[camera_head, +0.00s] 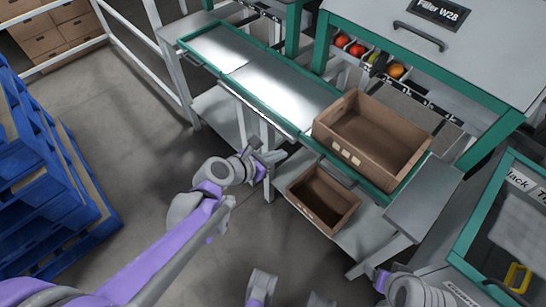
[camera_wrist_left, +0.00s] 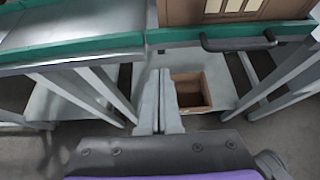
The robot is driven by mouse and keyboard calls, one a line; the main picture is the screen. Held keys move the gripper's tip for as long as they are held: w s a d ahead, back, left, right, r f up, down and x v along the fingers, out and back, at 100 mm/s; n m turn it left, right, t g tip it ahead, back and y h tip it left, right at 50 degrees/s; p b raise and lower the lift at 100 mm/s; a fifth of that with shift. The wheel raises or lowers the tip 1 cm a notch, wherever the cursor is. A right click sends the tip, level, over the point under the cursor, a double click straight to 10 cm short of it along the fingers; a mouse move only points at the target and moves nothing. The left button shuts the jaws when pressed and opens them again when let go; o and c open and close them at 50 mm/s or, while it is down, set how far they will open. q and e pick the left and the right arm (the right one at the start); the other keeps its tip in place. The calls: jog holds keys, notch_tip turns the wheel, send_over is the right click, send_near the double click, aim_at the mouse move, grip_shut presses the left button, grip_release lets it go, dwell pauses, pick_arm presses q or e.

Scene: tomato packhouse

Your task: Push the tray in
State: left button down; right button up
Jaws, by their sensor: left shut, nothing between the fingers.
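The tray (camera_head: 309,142) appears to be the green-edged part under an open cardboard box (camera_head: 352,158), at the front of the filler. A dark bar handle (camera_head: 338,173) sits on its front edge; the handle also shows in the left wrist view (camera_wrist_left: 238,43), at the upper right. My left gripper (camera_head: 272,157) is shut and empty, in front of the bench and left of the handle. Its closed fingers (camera_wrist_left: 160,98) point toward the bench front in the left wrist view, apart from the handle. Whether the tray stands out from the bench is hard to tell.
A second open box (camera_head: 324,196) lies on the low shelf below. A grey plate (camera_head: 423,196) juts out at right. Tomatoes (camera_head: 396,71) lie in a channel behind. Blue pallets (camera_head: 45,185) stand at far left. The floor (camera_head: 130,120) between is clear.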

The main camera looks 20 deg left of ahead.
pick_arm(q)
jog(key=b, duration=0.2)
send_near(304, 142)
jog(key=x, duration=0.5)
jog(key=shift+d+f, duration=0.1)
jog(key=shift+f, duration=0.15)
jog(key=shift+w+d, duration=0.2)
jog(key=shift+w, duration=0.25)
pick_arm(e)
jog(key=shift+w+f, duration=0.1)
jog(key=shift+f, duration=1.15)
pick_arm(q)
jog(key=w+d, duration=0.3)
jog(key=w, duration=0.3)
jog(key=w+d+b, duration=0.1)
jog(key=w+d, duration=0.2)
jog(key=w, duration=0.4)
jog(key=w+d, duration=0.3)
jog(key=w, duration=0.4)
jog(key=shift+w+d, duration=0.15)
jog(key=shift+w+r, duration=0.1)
jog(key=shift+r, duration=0.05)
pick_arm(e)
notch_tip(304, 142, down, 2)
jog(key=shift+a+f, duration=0.1)
pick_arm(q)
jog(key=shift+r, duration=0.1)
